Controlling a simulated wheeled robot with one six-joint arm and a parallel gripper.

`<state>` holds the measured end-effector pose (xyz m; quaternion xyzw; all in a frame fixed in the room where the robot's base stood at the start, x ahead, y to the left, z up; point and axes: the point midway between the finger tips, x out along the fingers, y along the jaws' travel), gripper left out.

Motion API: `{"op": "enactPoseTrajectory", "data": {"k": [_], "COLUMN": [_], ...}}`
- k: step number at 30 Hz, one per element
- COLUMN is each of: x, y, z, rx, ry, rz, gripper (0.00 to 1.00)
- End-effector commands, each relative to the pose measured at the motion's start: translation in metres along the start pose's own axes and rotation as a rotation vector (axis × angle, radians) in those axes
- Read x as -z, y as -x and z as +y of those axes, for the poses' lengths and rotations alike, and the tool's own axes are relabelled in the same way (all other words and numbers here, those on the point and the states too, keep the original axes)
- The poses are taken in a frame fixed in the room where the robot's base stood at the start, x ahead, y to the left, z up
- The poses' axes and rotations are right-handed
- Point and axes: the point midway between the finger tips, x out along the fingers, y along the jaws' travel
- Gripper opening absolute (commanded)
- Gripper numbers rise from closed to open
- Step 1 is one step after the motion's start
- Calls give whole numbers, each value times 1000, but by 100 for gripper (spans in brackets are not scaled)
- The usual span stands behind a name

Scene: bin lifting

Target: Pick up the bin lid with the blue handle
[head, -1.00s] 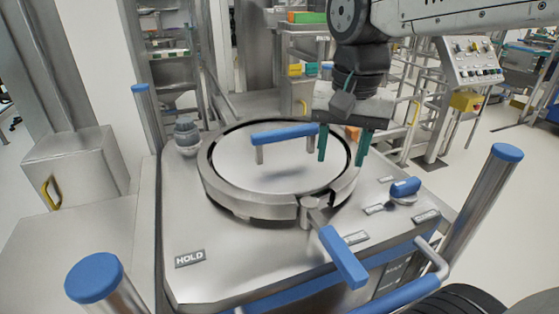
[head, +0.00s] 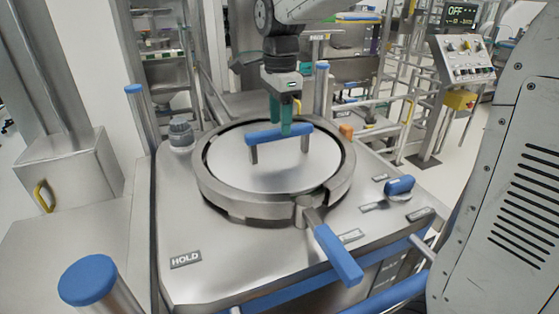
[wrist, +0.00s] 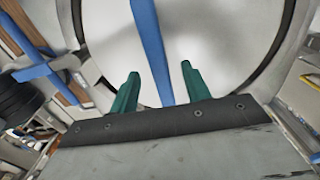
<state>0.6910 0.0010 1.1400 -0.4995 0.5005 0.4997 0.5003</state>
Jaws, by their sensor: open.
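The round metal bin lid (head: 262,171) lies in the clamp ring (head: 222,205) on top of the steel station. Its blue handle (head: 262,137) is a bar on two short posts. My gripper (head: 279,128) has green fingers and is directly at the handle in the head view. In the wrist view, the handle (wrist: 152,50) runs between the two open fingers (wrist: 158,78), with a gap on each side. The lid (wrist: 105,45) lies behind them. Whether the fingers reach down past the bar is hard to tell.
A blue-gripped clamp lever (head: 337,254) sticks out at the ring's front. A blue knob (head: 399,186) is at right. Blue-capped posts, one at the front left (head: 88,280), rise at the corners.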

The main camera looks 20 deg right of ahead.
Motion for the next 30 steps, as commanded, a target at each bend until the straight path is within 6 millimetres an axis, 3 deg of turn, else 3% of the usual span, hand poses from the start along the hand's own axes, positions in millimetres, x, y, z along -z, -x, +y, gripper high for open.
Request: {"op": "enactPoseTrajectory", "data": {"k": [3, 7, 30], "x": [0, 0, 0], "y": [-20, -32, -39], "z": [1, 1, 1], "rx": [-2, 0, 0], "ry": [1, 1, 2], "rz": [0, 0, 0], "gripper": [47, 47, 47]}}
